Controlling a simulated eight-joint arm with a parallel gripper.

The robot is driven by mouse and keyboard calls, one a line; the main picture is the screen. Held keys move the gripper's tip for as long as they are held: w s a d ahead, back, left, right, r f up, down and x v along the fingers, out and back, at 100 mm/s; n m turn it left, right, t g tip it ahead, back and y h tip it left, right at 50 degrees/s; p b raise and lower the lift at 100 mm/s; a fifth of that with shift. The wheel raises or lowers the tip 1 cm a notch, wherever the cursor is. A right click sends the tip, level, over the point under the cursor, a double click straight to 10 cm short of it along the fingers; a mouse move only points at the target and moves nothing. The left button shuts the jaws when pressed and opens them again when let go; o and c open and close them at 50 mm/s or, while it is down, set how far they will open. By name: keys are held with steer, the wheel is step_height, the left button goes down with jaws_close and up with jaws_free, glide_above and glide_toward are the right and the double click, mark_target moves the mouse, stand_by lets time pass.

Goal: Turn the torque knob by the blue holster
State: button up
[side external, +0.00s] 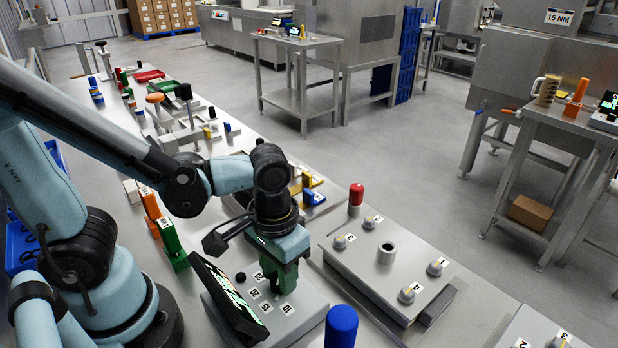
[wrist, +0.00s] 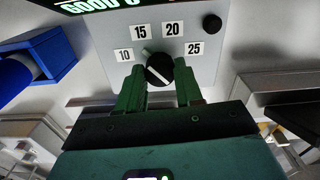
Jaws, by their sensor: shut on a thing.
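The torque knob (wrist: 160,69) is a black round dial with a pale slanted line, on a grey panel (wrist: 205,68) marked 10, 15, 20 and 25. In the wrist view my gripper (wrist: 159,80) has its green fingers on both sides of the knob, shut on it. The side view shows my gripper (side external: 280,280) pointing down at this panel (side external: 305,308), and the knob is hidden there behind the fingers. The blue holster (wrist: 52,48) is left of the panel in the wrist view. A blue rounded cylinder (side external: 341,326) stands close by in the side view.
A tilted black screen (side external: 228,300) with green text stands beside the fingers. A small black button (wrist: 212,24) is on the panel. Another grey knob box (side external: 385,262) with a red-topped post (side external: 356,195) is to the right. Green (side external: 172,243) and orange (side external: 152,212) holders stand left.

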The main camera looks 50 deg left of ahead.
steer(key=n, duration=0.5)
steer(key=shift+n, duration=0.3)
stand_by(0.4)
steer(key=o, duration=1)
steer(key=shift+o, duration=0.2)
step_height(320, 180, up, 12)
stand_by(0.5)
